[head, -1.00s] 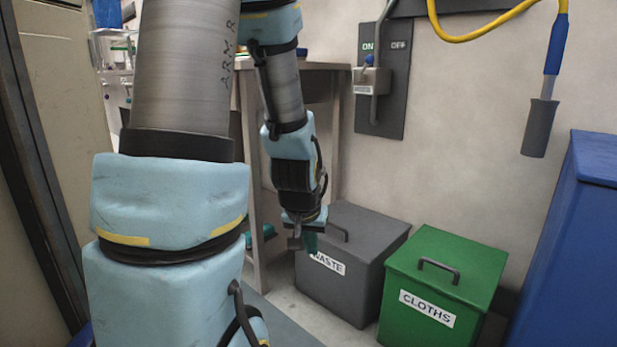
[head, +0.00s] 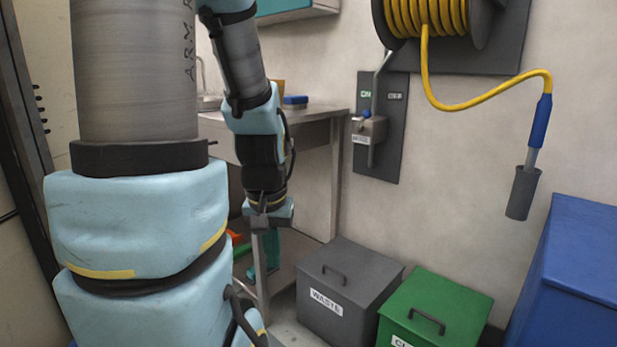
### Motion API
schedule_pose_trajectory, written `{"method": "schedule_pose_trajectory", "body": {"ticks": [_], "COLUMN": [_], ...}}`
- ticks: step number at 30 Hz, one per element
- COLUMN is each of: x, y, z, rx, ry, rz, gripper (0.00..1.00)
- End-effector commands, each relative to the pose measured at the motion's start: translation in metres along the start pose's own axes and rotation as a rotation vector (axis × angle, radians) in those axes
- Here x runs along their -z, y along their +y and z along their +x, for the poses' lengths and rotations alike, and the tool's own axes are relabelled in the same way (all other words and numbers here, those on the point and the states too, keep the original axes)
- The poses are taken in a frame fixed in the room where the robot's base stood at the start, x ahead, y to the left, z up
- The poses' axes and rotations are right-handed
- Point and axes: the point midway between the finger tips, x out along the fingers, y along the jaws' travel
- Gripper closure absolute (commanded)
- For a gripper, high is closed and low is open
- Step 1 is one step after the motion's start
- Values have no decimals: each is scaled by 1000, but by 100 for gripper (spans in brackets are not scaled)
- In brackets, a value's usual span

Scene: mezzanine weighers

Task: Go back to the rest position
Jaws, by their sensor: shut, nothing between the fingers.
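A grey WASTE bin (head: 342,264) and a green CLOTHS bin (head: 412,290), both lidded, stand on the floor. A blue cabinet (head: 580,235) is at the right. A metal table (head: 312,126) stands behind my arm. A yellow hose (head: 462,104) hangs from a wall reel.

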Motion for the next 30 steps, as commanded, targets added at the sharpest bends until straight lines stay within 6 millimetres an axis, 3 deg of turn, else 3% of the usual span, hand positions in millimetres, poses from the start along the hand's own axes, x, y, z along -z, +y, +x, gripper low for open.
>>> {"method": "schedule_pose_trajectory", "body": {"ticks": [1,15,21,30], "x": [5,24,28,29], "y": [0,1,1,1], "z": [-34,-175,-204,-207], "rx": [0,0,0,0], "ry": [0,0,0,0], "rz": [0,0,0,0], "gripper": [100,100,100,100]}}
